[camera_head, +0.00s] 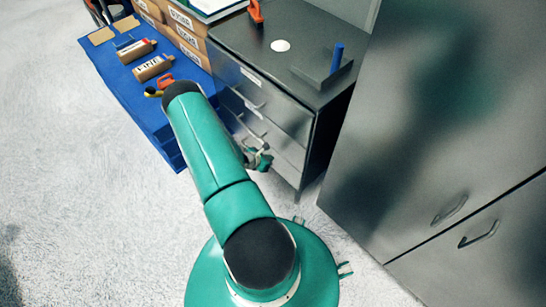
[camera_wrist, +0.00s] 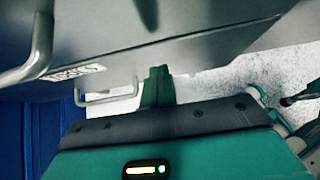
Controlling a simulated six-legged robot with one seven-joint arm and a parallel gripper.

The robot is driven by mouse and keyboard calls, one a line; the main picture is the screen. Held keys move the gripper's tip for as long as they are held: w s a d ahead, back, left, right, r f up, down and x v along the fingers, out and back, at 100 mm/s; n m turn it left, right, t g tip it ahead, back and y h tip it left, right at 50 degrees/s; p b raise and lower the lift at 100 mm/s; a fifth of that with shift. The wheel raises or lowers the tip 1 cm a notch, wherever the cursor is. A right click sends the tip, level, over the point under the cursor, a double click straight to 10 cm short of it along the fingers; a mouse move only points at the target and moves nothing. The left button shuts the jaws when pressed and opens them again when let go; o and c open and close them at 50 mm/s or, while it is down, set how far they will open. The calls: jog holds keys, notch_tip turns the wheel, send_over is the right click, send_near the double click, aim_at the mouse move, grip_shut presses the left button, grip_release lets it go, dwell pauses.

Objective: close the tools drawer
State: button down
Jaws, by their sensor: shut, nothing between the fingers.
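The grey metal drawer cabinet (camera_head: 288,112) stands right of my arm in the head view, with several handled drawers stacked in its front. I cannot tell for sure which one is the tools drawer or how far any is out. In the wrist view a grey drawer front (camera_wrist: 110,45) with a bar handle (camera_wrist: 32,55) and a small label (camera_wrist: 75,73) fills the upper left. The label is not readable. A lower handle (camera_wrist: 106,97) shows below it. My gripper (camera_wrist: 158,75) is shut and empty, close to the drawer fronts. In the head view my gripper (camera_head: 262,159) is partly hidden by my arm.
Large grey cupboards (camera_head: 430,120) stand right. The left floor is clear.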

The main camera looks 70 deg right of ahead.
jog(key=f+v, duration=0.1)
jog(key=v, duration=1)
jog(key=shift+w+a, duration=0.3)
jog(key=shift+a, duration=0.1)
jog(key=w+a+r+m+t, duration=0.1)
jog(key=w+a+r+m, duration=0.15)
jog(key=w+r, duration=0.45)
jog(key=w+a+r+m, duration=0.1)
jog(key=w+r+m, duration=0.25)
jog(key=r, duration=0.75)
jog(key=w+a+r+m+t+y, duration=0.1)
jog(key=w+a+r, duration=0.1)
jog(key=a+r, duration=0.35)
jog(key=w+a+r+m+t, duration=0.1)
jog(key=w+a+r+m, duration=0.15)
jog(key=r, duration=0.65)
jog(key=s+a+r+m+t+y, duration=0.1)
jog(key=s+a+r+t+y, duration=0.2)
jog(key=a+r, duration=0.7)
jog(key=s+a+r+m+t+y, duration=0.2)
jog(key=s+a+r, duration=0.4)
jog(key=a+r, duration=0.5)
jog(key=a+t+y, duration=0.1)
jog(key=a+y, duration=0.1)
jog(key=a, duration=0.6)
jog(key=shift+s+r+t, duration=0.2)
jog(key=shift+s+t, duration=0.2)
jog(key=shift+d, duration=0.2)
